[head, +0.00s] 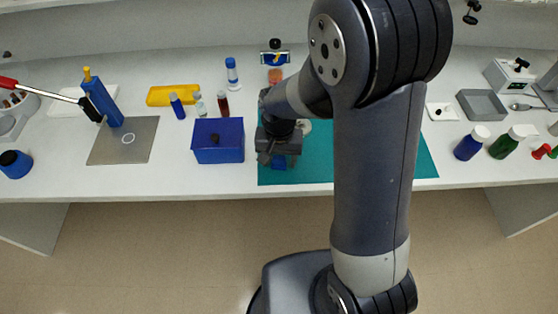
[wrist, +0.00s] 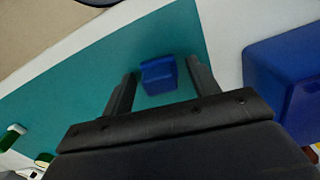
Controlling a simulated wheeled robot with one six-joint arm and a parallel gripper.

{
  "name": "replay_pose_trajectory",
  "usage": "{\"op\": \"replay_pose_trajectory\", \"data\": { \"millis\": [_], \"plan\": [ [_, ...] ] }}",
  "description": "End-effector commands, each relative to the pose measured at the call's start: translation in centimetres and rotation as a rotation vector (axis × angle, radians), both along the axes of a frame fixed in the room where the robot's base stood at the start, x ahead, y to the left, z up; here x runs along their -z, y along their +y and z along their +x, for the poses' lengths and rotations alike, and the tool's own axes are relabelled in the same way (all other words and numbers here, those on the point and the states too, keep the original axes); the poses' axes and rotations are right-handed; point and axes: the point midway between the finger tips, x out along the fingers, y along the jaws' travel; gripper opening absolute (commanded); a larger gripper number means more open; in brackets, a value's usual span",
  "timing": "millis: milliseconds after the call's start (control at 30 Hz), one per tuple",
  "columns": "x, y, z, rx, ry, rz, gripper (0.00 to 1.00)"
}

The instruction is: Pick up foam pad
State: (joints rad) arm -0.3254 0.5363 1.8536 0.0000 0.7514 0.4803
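A small blue block (wrist: 158,75), which looks like the foam pad, lies on the teal mat (wrist: 75,85). It also shows in the head view (head: 280,162), just below my gripper and partly hidden by it. My gripper (wrist: 161,68) is open, pointing down at the mat. In the wrist view the block sits between the fingertips, with a narrow strip of teal showing on each side. I cannot tell how far the fingertips are above the mat.
A blue bin (head: 218,155) with a dark thing in it stands close to the left of my gripper. Small bottles (head: 222,104) and a yellow tray (head: 172,95) are behind it. My arm hides the mat's middle. The bench's front edge is close.

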Motion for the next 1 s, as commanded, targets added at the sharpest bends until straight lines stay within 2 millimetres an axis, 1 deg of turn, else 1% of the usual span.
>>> {"op": "replay_pose_trajectory", "data": {
  "millis": [33,67,500,767,867,1000],
  "plan": [
    [0.0,0.0,0.0,0.000,0.000,0.000,0.53],
    [0.0,0.0,0.0,0.000,0.000,0.000,0.50],
    [0.0,0.0,0.0,0.000,0.000,0.000,0.14],
    [-0.2,0.0,0.0,0.000,-0.001,0.000,0.14],
    [-1.1,0.0,0.1,0.000,-0.003,0.002,0.14],
    [-3.4,0.0,0.1,0.000,-0.006,0.002,0.14]
  ]
}}
